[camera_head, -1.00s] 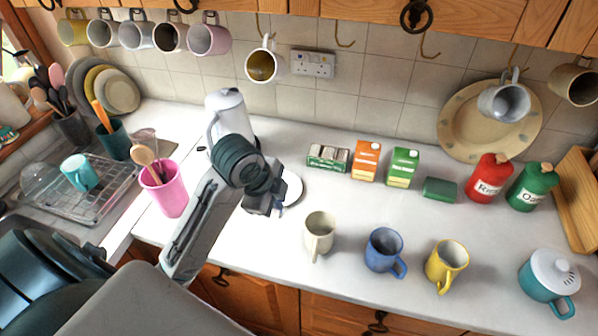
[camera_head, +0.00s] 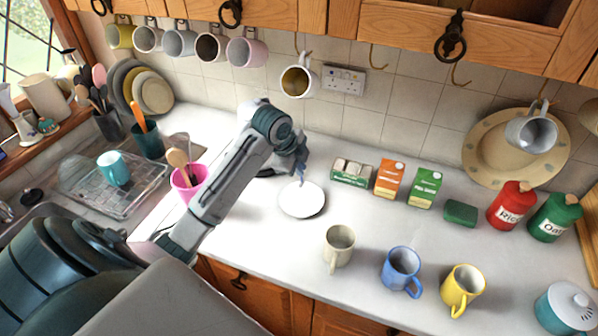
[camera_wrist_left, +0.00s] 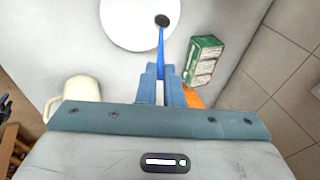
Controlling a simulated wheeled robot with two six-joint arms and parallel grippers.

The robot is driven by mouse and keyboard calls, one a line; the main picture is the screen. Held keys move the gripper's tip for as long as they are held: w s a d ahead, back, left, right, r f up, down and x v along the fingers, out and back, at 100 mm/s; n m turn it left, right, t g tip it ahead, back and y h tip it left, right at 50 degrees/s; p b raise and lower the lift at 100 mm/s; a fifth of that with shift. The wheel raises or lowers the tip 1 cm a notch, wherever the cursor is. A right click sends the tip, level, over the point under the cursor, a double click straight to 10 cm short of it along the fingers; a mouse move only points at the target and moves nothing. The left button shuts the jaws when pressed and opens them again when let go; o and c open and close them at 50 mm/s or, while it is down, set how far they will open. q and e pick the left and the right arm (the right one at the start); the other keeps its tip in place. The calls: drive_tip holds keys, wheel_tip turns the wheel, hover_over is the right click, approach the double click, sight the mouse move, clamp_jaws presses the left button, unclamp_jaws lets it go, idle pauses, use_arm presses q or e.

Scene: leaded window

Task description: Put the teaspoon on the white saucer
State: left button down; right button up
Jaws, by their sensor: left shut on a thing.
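The white saucer (camera_head: 302,204) lies flat on the white counter, and it also shows in the left wrist view (camera_wrist_left: 125,25). My left gripper (camera_head: 301,172) is at the saucer's back edge in the head view. In the left wrist view the left gripper (camera_wrist_left: 161,78) is shut on the blue handle of the teaspoon (camera_wrist_left: 161,45). The spoon's dark bowl end appears over the saucer; whether it touches cannot be told. In the head view the spoon is small and hard to make out. My right gripper is not in view.
A cream mug (camera_head: 339,245), a blue mug (camera_head: 401,270) and a yellow mug (camera_head: 462,288) stand along the front. A green box (camera_head: 351,174), an orange carton (camera_head: 390,178) and a green carton (camera_head: 424,187) stand right of the saucer. A pink utensil pot (camera_head: 186,187) is left.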

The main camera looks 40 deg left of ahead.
sight(302, 178)
use_arm(q)
wheel_tip(302, 178, down, 3)
drive_tip(key=shift+f+p, duration=0.2)
drive_tip(key=shift+p, duration=0.7)
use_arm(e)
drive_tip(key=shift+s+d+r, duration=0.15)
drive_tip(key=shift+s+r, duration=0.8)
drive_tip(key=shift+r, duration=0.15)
use_arm(q)
drive_tip(key=shift+f, duration=0.1)
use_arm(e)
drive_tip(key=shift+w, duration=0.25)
use_arm(q)
drive_tip(key=c, duration=1.6)
unclamp_jaws()
drive_tip(key=shift+f, duration=0.1)
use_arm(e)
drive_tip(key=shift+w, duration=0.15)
